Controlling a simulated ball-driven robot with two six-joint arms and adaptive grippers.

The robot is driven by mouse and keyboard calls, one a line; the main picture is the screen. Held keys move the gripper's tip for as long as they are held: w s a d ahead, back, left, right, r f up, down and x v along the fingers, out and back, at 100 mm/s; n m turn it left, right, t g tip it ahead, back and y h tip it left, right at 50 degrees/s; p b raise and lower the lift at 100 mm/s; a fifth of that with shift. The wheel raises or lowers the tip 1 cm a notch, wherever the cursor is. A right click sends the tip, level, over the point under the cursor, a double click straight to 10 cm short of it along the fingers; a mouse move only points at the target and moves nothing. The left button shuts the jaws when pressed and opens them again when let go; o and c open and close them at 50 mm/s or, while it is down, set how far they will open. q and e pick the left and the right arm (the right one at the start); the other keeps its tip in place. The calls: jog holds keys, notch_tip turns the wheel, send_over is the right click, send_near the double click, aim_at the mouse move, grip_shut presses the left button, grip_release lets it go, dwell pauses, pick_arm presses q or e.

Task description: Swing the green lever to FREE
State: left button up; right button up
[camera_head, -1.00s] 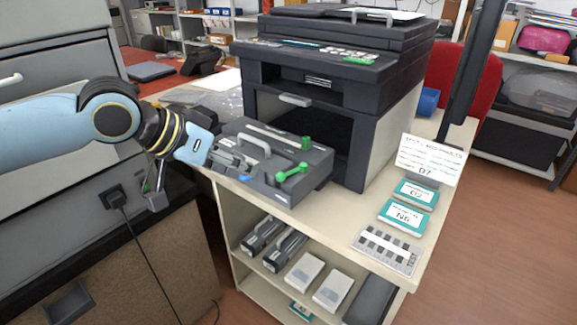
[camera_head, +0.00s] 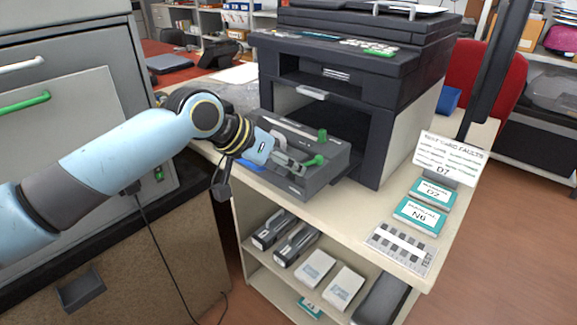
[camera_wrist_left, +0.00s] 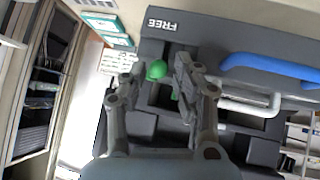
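The green lever (camera_head: 316,160) is on the front part of a dark grey drawer unit (camera_head: 330,183) that juts from the printer. In the left wrist view its round green knob (camera_wrist_left: 156,70) lies between my fingertips, and the word FREE (camera_wrist_left: 162,25) is printed on the grey face beyond it. My left gripper (camera_head: 297,160) has reached over the unit from the left. In the left wrist view its fingers (camera_wrist_left: 158,72) are apart on either side of the knob, with a gap showing. The lever's base is partly hidden by the fingers. My right gripper is not in view.
A second green knob (camera_head: 322,134) stands behind the lever. A blue handle (camera_wrist_left: 268,66) and a pale handle (camera_wrist_left: 250,106) lie beside the gripper in the wrist view.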

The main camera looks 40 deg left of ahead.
pick_arm(q)
jog(key=shift+w+f, duration=0.1)
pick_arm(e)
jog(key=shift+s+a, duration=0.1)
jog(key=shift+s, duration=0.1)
pick_arm(q)
jog(key=shift+c, duration=0.5)
grip_shut()
jog(key=n+y+p, duration=0.1)
jog(key=p, duration=0.1)
jog(key=d+n+y+p, duration=0.1)
jog(key=p, duration=0.2)
jog(key=shift+s+d+n+t+p, duration=0.2)
jog(key=shift+d+n+t+p, duration=0.1)
jog(key=shift+p, duration=0.05)
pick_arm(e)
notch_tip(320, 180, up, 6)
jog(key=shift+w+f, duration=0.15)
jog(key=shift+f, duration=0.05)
pick_arm(q)
jog(key=shift+o, duration=0.5)
grip_release()
